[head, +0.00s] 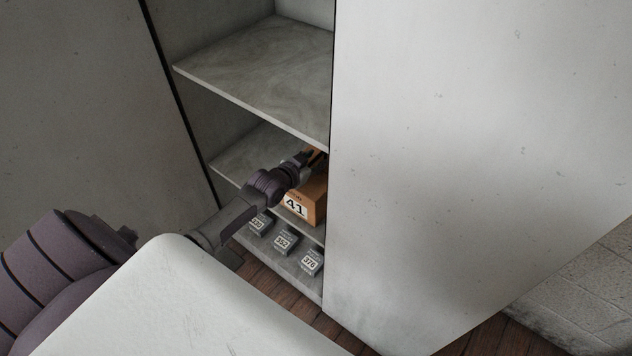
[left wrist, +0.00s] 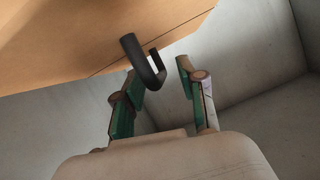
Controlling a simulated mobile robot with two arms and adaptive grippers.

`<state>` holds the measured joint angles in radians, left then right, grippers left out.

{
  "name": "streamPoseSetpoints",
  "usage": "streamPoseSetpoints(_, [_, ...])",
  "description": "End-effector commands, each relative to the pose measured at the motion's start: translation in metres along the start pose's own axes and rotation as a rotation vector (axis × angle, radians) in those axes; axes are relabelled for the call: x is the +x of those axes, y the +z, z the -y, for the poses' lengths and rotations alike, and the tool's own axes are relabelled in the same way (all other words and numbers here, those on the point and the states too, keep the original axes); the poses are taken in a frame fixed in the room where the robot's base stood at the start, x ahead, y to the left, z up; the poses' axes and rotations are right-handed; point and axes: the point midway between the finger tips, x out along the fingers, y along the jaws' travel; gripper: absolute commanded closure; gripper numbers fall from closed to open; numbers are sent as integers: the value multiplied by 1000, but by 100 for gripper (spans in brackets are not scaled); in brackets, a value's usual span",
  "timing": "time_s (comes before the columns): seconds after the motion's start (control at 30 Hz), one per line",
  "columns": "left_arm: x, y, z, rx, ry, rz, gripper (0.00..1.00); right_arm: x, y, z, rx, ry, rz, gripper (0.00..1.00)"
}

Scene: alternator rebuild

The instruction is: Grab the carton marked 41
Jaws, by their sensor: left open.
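The brown carton marked 41 (head: 308,205) sits on a shelf inside the cabinet, its right side cut off by the white panel. In the left wrist view the carton (left wrist: 85,35) fills the upper left, and a black hook-shaped handle (left wrist: 143,62) sticks out from it. My left gripper (head: 308,159) is over the carton's top in the head view. In the left wrist view its two fingers (left wrist: 158,76) are apart, with the handle showing between them, closer to the left finger. I cannot tell whether they touch it. My right gripper is not in view.
Several small grey boxes, one marked 376 (head: 311,262), stand on the lowest level below the carton. An empty shelf (head: 265,75) is above it. A large white panel (head: 480,150) bounds the opening on the right. The brown plank floor (head: 275,284) shows in front.

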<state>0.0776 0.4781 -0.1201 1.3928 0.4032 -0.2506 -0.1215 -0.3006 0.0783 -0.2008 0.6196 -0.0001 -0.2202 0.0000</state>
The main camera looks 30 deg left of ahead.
Motion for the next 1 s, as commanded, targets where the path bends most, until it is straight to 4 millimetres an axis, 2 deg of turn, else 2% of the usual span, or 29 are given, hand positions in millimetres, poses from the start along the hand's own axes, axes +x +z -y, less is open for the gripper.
streamPoseSetpoints(0.03, [0,0,0,0,0,0,61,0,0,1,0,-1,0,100])
streamPoseSetpoints(0.27, [0,0,0,0,0,0,100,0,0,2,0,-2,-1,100])
streamPoseSetpoints(0.6, [0,0,0,0,0,0,100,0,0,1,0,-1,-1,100])
streamPoseSetpoints(0.63, [0,-7,2,0,-3,-14,100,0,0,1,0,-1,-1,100])
streamPoseSetpoints(0.87, [0,-7,2,0,-3,-14,100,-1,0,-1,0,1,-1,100])
streamPoseSetpoints(1.0, [-2,-14,3,0,-4,-14,100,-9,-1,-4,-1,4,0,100])
